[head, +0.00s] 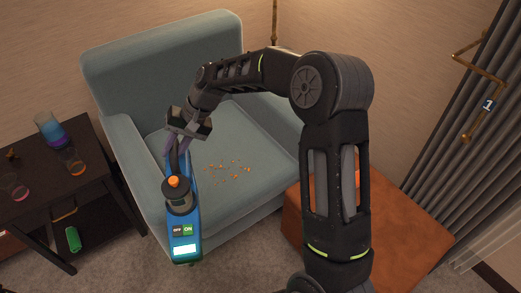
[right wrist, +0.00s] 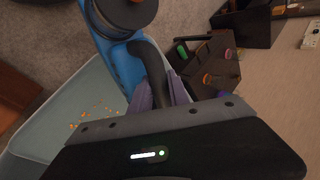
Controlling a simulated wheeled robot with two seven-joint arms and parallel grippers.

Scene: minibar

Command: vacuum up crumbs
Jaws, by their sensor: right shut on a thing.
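Orange crumbs (head: 229,171) lie scattered over the middle of the blue-grey armchair seat (head: 235,120). They also show at the left in the right wrist view (right wrist: 91,115). My right gripper (head: 177,143) is shut on the dark handle of a blue handheld vacuum (head: 182,222). The vacuum hangs over the front left of the seat, left of the crumbs. Its OFF/ON panel and a lit white panel face my head camera. In the right wrist view the blue vacuum (right wrist: 122,65) extends up from the fingers. My left gripper is not in view.
A dark side table (head: 35,185) with several glasses stands left of the armchair, with a green can (head: 73,239) on its lower level. An orange-brown ottoman (head: 400,235) stands at the right. The armchair's left armrest (head: 125,150) is close to the vacuum.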

